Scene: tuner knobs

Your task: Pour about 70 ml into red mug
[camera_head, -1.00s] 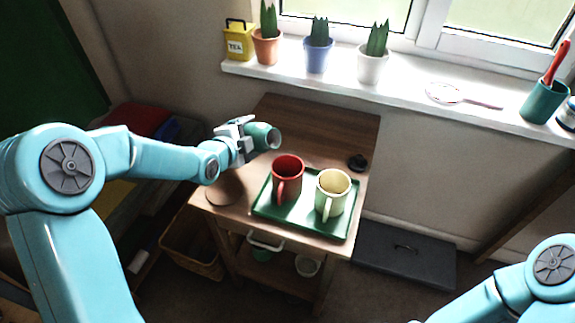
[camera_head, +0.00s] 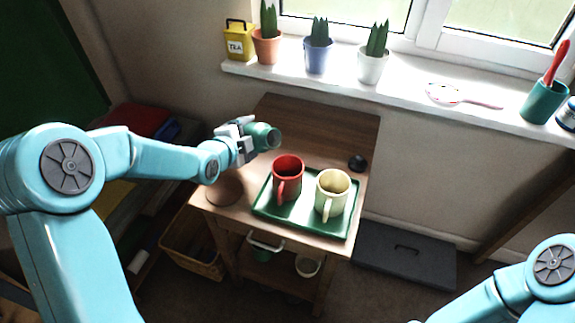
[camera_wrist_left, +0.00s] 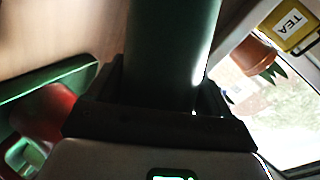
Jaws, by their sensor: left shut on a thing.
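A red mug (camera_head: 287,178) and a cream mug (camera_head: 332,193) stand upright on a green tray (camera_head: 272,212) on the small wooden table. My left gripper (camera_head: 243,141) is shut on a green cylindrical container (camera_head: 263,137), held tilted on its side above the table, its open end pointing right, up and left of the red mug. The container (camera_wrist_left: 172,50) fills the middle of the left wrist view, with the red mug (camera_wrist_left: 50,115) partly visible at left. No stream of liquid shows. My right gripper is outside the view; only part of that arm shows.
A round brown disc (camera_head: 224,191) lies at the table's left, and a small black object (camera_head: 357,162) at its right. The windowsill (camera_head: 300,75) behind holds potted plants, a yellow tea tin (camera_head: 240,41) and a teal pot (camera_head: 544,101). The table's back is clear.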

